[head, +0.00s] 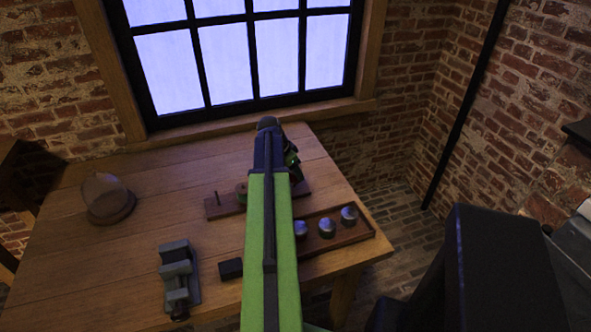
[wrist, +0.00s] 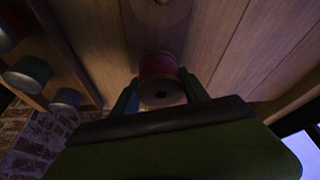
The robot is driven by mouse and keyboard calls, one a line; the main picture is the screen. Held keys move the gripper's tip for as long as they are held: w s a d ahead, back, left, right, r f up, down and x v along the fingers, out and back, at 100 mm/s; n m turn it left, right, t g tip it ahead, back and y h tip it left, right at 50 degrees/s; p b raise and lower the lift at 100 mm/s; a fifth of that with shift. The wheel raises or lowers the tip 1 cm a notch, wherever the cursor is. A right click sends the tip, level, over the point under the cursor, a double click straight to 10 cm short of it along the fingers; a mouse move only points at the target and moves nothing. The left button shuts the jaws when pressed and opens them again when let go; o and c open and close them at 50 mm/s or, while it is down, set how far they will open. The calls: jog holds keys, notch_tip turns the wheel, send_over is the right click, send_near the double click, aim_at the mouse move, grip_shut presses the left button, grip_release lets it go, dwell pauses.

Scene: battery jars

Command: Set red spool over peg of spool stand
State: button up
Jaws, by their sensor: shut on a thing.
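In the head view my gripper (head: 292,160) is mostly behind my green arm, and I cannot see the red spool there. The spool stand (head: 228,206) is a dark board on the table, partly behind my arm. A bare upright peg (head: 217,198) stands at its left end.
A wooden tray (head: 345,240) with several metal-topped jars (head: 327,228) lies right of my arm; jars also show in the wrist view (wrist: 28,75). A vise (head: 178,275), a small black block (head: 230,268) and a glass dome (head: 105,192) stand on the table (head: 90,270).

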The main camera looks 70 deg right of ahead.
jog(key=shift+f+b, duration=1.5)
jog(key=shift+f, duration=0.3)
jog(key=o, duration=1.6)
jog(key=p+v, duration=1.6)
jog(key=v, duration=0.1)
jog(key=shift+r, duration=0.3)
